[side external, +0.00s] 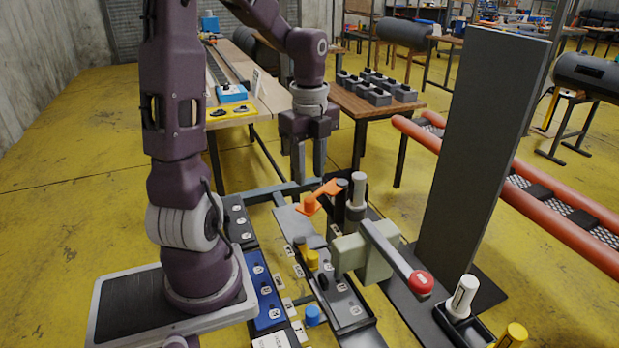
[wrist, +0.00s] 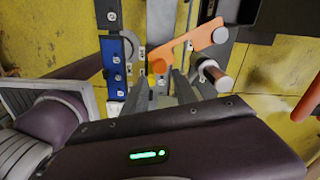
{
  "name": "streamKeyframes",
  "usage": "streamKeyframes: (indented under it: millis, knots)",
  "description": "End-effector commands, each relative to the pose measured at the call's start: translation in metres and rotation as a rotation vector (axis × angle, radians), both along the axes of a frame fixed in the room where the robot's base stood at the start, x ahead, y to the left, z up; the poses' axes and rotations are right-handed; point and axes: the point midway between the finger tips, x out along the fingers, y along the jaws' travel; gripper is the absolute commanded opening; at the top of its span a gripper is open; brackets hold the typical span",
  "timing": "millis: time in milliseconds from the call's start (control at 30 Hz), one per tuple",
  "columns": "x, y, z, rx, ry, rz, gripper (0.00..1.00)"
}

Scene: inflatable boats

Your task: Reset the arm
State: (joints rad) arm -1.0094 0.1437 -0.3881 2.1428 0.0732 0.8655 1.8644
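My gripper (side external: 309,176) hangs in the middle of the side view with its fingers pointing down. A gap shows between the two fingers, and I see nothing held in it. Below the fingertips is an orange lever-like piece (side external: 322,195) on the bench frame; it also shows beyond the fingers in the wrist view (wrist: 192,46). From these views I cannot tell the exact gap between fingertips and orange piece. A grey-capped cylinder (side external: 357,190) stands just right of it.
A pale green block (side external: 366,256) carries a lever with a red knob (side external: 421,282). A tall dark panel (side external: 476,150) stands at right. A blue labelled strip (side external: 264,290) lies beside my base. A wooden table (side external: 345,98) with grey blocks stands behind.

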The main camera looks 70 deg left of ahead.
Motion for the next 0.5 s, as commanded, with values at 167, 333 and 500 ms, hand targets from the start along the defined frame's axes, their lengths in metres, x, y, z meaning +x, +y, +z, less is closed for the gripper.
streamKeyframes:
  millis: [167,333,500]
  knots:
    - [0.000,0.000,-0.001,0.000,0.000,0.000,0.34]
    - [0.000,-0.009,0.005,0.020,-0.008,0.040,0.34]
    - [-0.016,-0.081,0.047,0.111,-0.168,0.441,0.34]
